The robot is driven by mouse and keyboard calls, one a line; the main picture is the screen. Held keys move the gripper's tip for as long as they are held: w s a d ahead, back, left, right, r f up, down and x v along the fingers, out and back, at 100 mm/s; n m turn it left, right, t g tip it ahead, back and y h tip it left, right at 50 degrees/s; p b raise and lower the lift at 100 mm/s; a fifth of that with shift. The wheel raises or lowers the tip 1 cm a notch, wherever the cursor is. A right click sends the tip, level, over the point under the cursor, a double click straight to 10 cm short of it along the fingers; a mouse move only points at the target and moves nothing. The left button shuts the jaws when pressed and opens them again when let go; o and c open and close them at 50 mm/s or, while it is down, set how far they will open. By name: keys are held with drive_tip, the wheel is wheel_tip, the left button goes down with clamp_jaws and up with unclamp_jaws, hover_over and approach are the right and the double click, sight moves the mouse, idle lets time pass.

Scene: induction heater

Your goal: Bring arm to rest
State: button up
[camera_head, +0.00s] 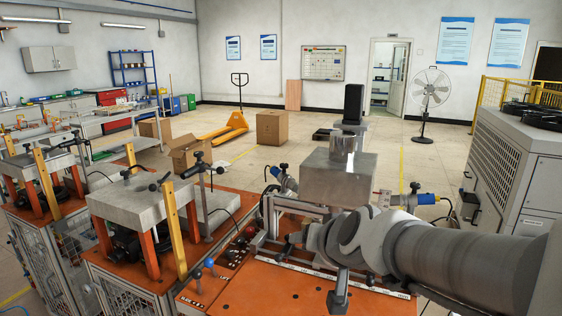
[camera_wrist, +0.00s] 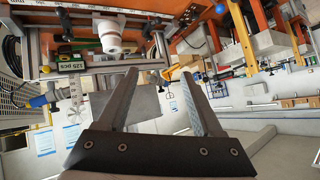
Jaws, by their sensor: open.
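My arm (camera_head: 430,250) reaches in from the right edge in the head view, with its wrist end low over the front of the orange workbench (camera_head: 270,285). My gripper (camera_wrist: 160,74) shows in the wrist view with its two fingers wide apart. I see nothing held between them; the background shows through the gap. In the head view my fingers cannot be told clearly from the fixture parts around the wrist.
A grey metal block (camera_head: 338,178) with a shiny cylinder (camera_head: 342,148) on it stands just behind my wrist. A rail fixture (camera_head: 290,258) lies close beneath. A grey plate station (camera_head: 130,200) is to the left. A grey machine (camera_head: 510,170) stands at right.

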drive_tip(key=s+d+f+g+h, duration=0.1)
drive_tip(key=s+d, duration=0.3)
drive_tip(key=s, duration=0.5)
drive_tip(key=s+d+f+n+g+h, duration=0.1)
drive_tip(key=s+d+g, duration=0.2)
drive_tip(key=s, duration=0.6)
drive_tip(key=shift+s+d+g+h, duration=0.15)
drive_tip(key=shift+d+g+h, duration=0.15)
drive_tip(key=shift+d, duration=0.3)
